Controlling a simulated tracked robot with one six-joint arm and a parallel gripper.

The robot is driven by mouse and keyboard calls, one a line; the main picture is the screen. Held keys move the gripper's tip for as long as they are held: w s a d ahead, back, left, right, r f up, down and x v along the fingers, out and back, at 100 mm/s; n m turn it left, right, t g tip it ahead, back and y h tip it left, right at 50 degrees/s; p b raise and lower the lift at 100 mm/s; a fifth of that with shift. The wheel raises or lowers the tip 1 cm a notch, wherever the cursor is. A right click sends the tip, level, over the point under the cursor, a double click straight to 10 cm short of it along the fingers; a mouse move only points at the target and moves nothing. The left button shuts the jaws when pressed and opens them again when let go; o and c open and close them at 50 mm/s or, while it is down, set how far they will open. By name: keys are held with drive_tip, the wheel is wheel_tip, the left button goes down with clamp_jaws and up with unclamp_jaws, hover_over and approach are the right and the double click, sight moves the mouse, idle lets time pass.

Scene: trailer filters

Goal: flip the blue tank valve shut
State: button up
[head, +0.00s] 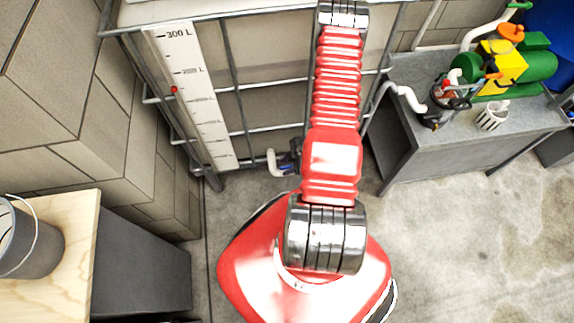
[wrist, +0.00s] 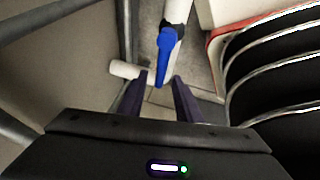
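The blue valve handle (wrist: 167,55) shows in the wrist view on a dark fitting at the end of a white pipe (wrist: 177,10). Its long lever points down the picture, towards my gripper. My gripper (wrist: 160,78) is open, with its two dark fingers apart and the lever's lower end in line with the gap between them. I cannot tell whether either finger touches it. In the head view my red arm covers the gripper and most of the valve area; a white outlet pipe (head: 272,162) shows low at the caged tank (head: 270,105).
Cage bars (wrist: 50,17) run close by on the left in the wrist view. A grey bucket (head: 30,240) sits on a wooden top (head: 75,220) at left.

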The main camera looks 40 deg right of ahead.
drive_tip(key=shift+c, duration=0.2)
clamp_jaws()
idle(0.4)
